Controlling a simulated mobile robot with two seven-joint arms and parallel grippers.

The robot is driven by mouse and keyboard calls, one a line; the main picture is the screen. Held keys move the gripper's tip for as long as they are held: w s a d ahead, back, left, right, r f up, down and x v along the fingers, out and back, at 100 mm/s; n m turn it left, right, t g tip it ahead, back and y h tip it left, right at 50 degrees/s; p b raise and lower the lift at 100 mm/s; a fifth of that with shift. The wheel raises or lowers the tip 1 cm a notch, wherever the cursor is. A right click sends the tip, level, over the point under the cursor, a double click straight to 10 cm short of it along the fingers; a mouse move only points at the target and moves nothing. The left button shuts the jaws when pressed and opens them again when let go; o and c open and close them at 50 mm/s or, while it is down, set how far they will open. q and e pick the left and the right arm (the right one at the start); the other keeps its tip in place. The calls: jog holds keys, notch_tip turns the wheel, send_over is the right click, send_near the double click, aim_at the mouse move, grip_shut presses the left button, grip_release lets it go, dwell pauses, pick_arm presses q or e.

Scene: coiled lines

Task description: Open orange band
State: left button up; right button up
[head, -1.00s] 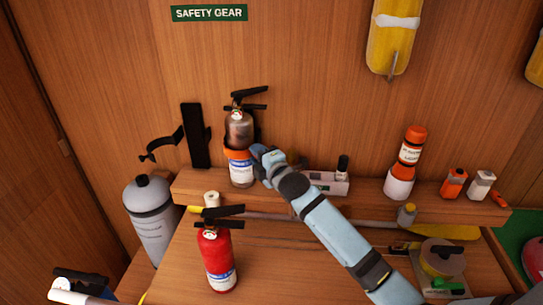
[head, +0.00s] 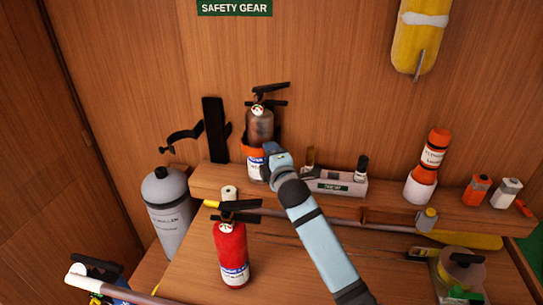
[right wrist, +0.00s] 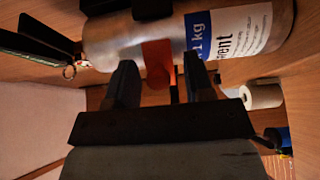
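An orange band (head: 249,149) wraps the middle of a silver fire extinguisher (head: 260,125) with a black handle, upright on the shelf against the wall. In the right wrist view the extinguisher (right wrist: 115,42) lies sideways across the top, with an orange part of the band (right wrist: 157,60) showing. My right gripper (head: 270,155) is at the extinguisher's right front, close to the band. In the right wrist view its fingers (right wrist: 160,85) are apart, with the orange part between them and gaps visible. Contact cannot be told. My left gripper is not seen.
A black bracket (head: 214,130) with an open curved strap stands left of the extinguisher. A red extinguisher (head: 231,255) stands on the lower bench. A grey cylinder (head: 168,208) stands at left. A grey box (head: 338,184) and an orange-topped bottle (head: 433,155) are on the shelf to the right.

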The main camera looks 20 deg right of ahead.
jog(key=shift+s, duration=0.1)
jog(key=s+b, duration=0.2)
jog(key=s, duration=1.1)
jog(key=shift+s, duration=0.35)
